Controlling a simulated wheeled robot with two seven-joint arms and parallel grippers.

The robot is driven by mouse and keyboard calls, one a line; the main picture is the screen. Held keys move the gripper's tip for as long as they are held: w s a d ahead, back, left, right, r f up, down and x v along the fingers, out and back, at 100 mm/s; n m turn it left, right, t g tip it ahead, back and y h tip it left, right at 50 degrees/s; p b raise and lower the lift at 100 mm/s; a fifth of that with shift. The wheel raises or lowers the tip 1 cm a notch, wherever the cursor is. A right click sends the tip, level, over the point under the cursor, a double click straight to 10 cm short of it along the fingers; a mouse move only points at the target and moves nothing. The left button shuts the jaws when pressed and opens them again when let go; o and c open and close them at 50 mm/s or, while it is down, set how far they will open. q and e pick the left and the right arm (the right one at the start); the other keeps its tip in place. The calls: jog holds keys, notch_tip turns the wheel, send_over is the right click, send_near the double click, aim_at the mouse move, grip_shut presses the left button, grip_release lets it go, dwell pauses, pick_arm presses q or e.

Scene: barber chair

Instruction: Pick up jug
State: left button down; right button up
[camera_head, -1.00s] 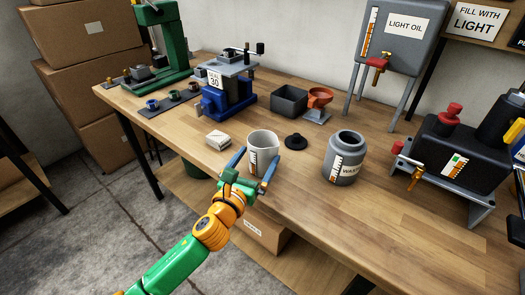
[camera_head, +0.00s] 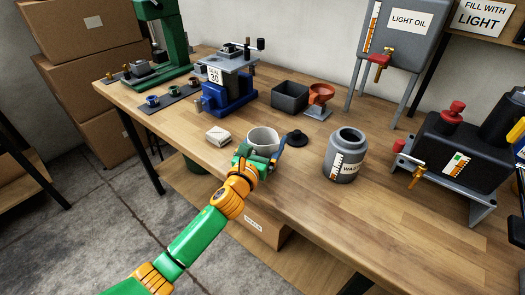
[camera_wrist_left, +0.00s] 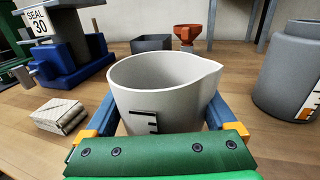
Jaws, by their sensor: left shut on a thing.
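The jug is a light grey cup with a pouring lip and a black-and-white scale strip. It stands near the front edge of the workbench in the head view (camera_head: 263,138) and fills the middle of the left wrist view (camera_wrist_left: 160,88). My left gripper (camera_head: 263,158) is shut on the jug, with one blue finger on each side of its body. In the wrist view the gripper (camera_wrist_left: 160,125) hides the jug's lower part. The jug is upright and looks empty in its visible upper part. My right gripper is not in view.
A grey waste jar (camera_head: 345,160) stands right of the jug. Behind are a dark bin (camera_head: 290,95), an orange funnel (camera_head: 320,94) and a blue vise (camera_head: 228,92).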

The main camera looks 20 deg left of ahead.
aim_at(268, 129)
pick_arm(q)
notch_tip(268, 129, up, 3)
jog(key=shift+r+p, duration=0.1)
jog(key=shift+p, duration=0.45)
jog(key=s+a+r, duration=0.1)
jog(key=r, duration=0.1)
jog(key=s+r+p, duration=0.1)
jog(key=s+r, duration=0.1)
jog(key=s+a+r+p, duration=0.1)
jog(key=r, duration=0.1)
jog(key=shift+s+a+r, duration=0.3)
jog(key=shift+s, duration=0.1)
jog(key=s+a+r+b, duration=0.1)
jog(key=s+a+r, duration=0.2)
jog(key=s, duration=0.4)
jog(key=shift+s+a, duration=0.25)
jog(key=shift+a, duration=0.25)
jog(key=shift+r, duration=0.1)
